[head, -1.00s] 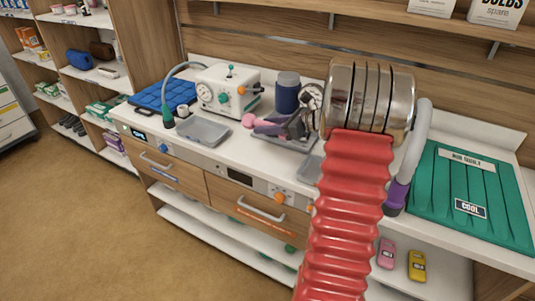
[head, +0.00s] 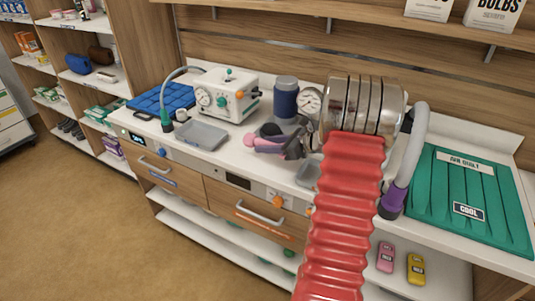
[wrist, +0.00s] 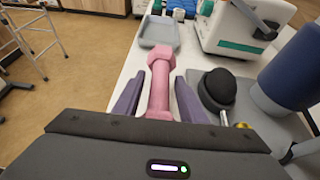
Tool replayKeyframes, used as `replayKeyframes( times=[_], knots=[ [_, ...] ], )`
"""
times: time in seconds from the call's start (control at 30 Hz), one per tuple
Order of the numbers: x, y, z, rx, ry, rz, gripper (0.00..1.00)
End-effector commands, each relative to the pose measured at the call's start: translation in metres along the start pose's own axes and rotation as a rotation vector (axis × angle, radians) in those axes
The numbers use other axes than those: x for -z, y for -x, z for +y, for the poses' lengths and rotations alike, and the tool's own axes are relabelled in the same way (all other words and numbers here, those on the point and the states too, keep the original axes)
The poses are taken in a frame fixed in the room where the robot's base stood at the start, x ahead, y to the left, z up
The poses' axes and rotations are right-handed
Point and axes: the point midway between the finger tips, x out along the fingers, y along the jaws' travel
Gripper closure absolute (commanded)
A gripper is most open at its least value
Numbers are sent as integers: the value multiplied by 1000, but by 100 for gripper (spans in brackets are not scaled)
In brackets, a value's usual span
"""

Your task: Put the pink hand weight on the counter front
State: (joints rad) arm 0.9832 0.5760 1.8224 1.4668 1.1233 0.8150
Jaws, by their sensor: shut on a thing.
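The pink hand weight (head: 266,144) is between the purple fingers of my gripper (head: 288,149) in the head view. In the wrist view the weight (wrist: 159,92) points away from me, its handle between the two fingers (wrist: 158,100), and its far head is clear of them. My gripper is shut on it. The white counter (head: 238,150) lies below, and the weight shows over its front part; the height above the surface is hard to tell. My red ribbed arm cover hides part of the counter to the right.
A grey tray (head: 201,136) sits left of the weight, straight ahead in the wrist view. A black dome (wrist: 217,88) and a blue cylinder (head: 286,98) stand close on the right. A white device with dials (head: 227,95) is behind. A green mat (head: 470,205) lies far right.

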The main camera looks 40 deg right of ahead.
Motion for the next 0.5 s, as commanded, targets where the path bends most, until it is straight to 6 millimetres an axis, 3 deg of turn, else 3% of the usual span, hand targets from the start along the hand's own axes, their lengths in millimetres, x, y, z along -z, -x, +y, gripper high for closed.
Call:
replayKeyframes(
  times=[0.23,0.5],
  knots=[
    [4,-1,-1,1,-1,-1,100],
    [31,-12,-1,0,-2,-1,100]
  ],
)
